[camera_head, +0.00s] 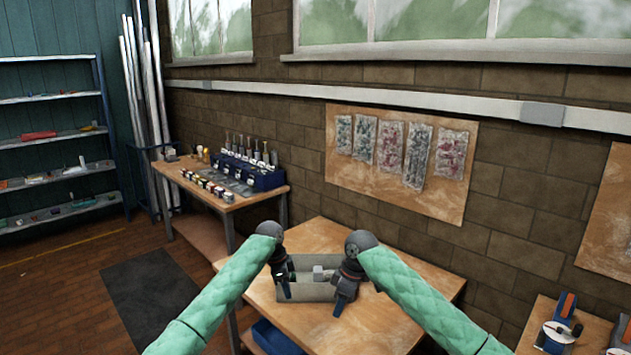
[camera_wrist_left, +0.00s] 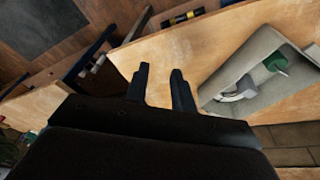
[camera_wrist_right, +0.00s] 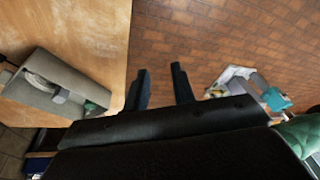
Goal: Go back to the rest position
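My left gripper (camera_head: 285,290) is over the left part of the wooden table, at the left end of a grey open-topped box. In the left wrist view its two fingers (camera_wrist_left: 160,88) stand apart with nothing between them. My right gripper (camera_head: 341,303) is at the right end of the same box. In the right wrist view its fingers (camera_wrist_right: 161,88) stand apart and empty, with brick-patterned floor beyond them. Both forearms, in green sleeves, reach forward over the table.
The wooden table (camera_head: 370,325) carries the grey box (camera_head: 305,292), which holds a grey part and a green part (camera_wrist_left: 276,62). A blue bin (camera_head: 272,338) is low at the table's left. A workbench (camera_head: 200,187) with tools stands at the back left. Clear floor (camera_head: 75,265) lies left.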

